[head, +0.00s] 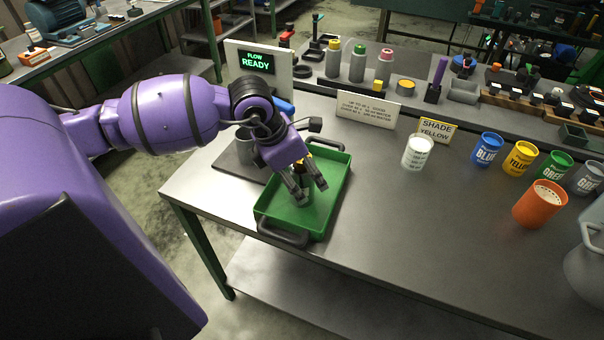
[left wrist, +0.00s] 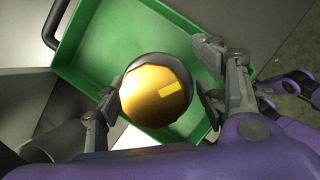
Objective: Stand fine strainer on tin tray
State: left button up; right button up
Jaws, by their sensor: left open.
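The green tray (head: 275,213) with dark handles sits near the left end of the table; it also fills much of the left wrist view (left wrist: 100,45). A round gold-topped piece with a dark rim and a yellow mark, seemingly the fine strainer (left wrist: 155,92), stands in the tray. In the head view it is mostly hidden behind my left gripper (head: 310,193). My left gripper is open and low over the tray, its fingers on either side of the piece in the left wrist view (left wrist: 160,105). Whether they touch it is unclear. My right gripper is not in view.
A grey cup (head: 246,150) stands on a dark plate beside the tray, below the FLOW READY screen (head: 257,62). A white cup (head: 417,153), coloured cups and an orange perforated-top cup (head: 540,204) stand to the right. The table's front middle is clear.

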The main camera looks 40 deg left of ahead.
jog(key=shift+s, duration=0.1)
pick_arm(q)
jog(key=shift+r, duration=0.3)
jog(key=p+v, duration=0.2)
jog(key=v, duration=0.9)
jog(key=shift+s+r, duration=0.2)
jog(key=shift+r, duration=0.15)
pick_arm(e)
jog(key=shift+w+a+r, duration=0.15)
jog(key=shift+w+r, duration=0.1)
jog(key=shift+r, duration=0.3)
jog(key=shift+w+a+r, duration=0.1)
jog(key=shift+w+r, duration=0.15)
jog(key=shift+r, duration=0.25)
pick_arm(q)
jog(key=shift+a, duration=0.1)
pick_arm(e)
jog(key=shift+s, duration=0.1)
